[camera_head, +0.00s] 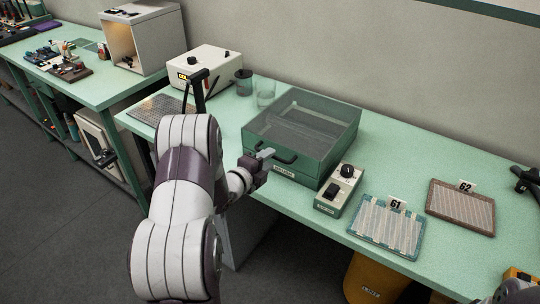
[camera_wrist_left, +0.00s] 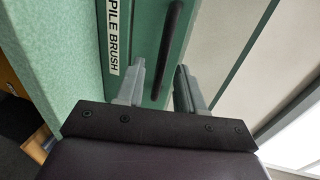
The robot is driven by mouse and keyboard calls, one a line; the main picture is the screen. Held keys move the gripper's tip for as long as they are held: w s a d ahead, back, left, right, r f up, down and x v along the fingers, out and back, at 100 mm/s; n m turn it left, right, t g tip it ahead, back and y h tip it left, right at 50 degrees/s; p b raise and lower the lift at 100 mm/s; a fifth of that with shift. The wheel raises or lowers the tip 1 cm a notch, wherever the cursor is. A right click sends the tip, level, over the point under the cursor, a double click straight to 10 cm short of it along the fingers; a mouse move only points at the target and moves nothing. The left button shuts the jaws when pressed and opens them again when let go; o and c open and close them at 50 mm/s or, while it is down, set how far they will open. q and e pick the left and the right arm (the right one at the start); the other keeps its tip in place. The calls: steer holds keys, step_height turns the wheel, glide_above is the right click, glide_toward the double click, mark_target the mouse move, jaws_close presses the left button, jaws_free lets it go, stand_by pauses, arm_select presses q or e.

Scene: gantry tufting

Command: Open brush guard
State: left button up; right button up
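The brush guard is a clear lid (camera_head: 305,118) on a green box (camera_head: 325,160) on the bench, and it looks closed. A black bar handle (camera_head: 287,159) sits on the box's front. In the left wrist view the handle (camera_wrist_left: 169,45) runs beside a "PILE BRUSH" label (camera_wrist_left: 113,38). My left gripper (camera_head: 264,154) is at the box's front by the handle. In the wrist view its fingers (camera_wrist_left: 160,70) are apart, one on each side of the handle's near end. Whether either finger touches it I cannot tell. My right gripper is not clearly in view.
A switch box (camera_head: 339,190) stands right of the green box. Sample plates 61 (camera_head: 388,226) and 62 (camera_head: 461,207) lie farther right. A glass (camera_head: 265,92), a dark cup (camera_head: 243,82) and a white device (camera_head: 205,68) stand behind left.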

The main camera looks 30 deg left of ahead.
arm_select(q)
steer(key=shift+x, duration=0.95)
steer(key=shift+s, duration=0.15)
jaws_close()
